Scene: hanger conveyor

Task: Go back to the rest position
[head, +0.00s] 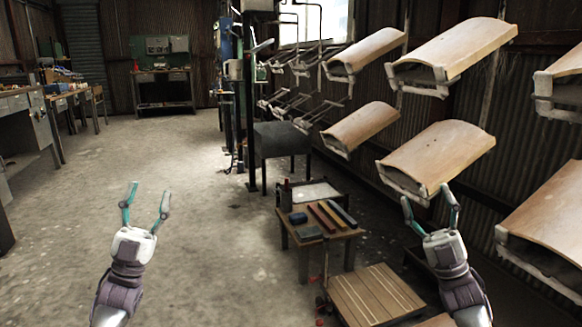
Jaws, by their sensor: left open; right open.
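My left gripper (146,207) is open and empty, with its green-tipped fingers pointing up over the bare floor at the lower left. My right gripper (428,211) is open at the lower right. Its fingers overlap the lower edge of a curved wooden panel (437,155) in the picture; I cannot tell whether they touch it. The panel hangs tilted on a grey hanger frame. More curved wooden panels hang around it, one above (455,48), one to its left (361,127) and one at the right edge (545,238).
A small wooden table (288,238) holding coloured bars stands between my grippers. A slatted wooden platform (375,295) lies in front of it. A dark box-shaped stand (281,140) and empty hangers are behind. Workbenches line the far left. The concrete floor (185,170) at left is clear.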

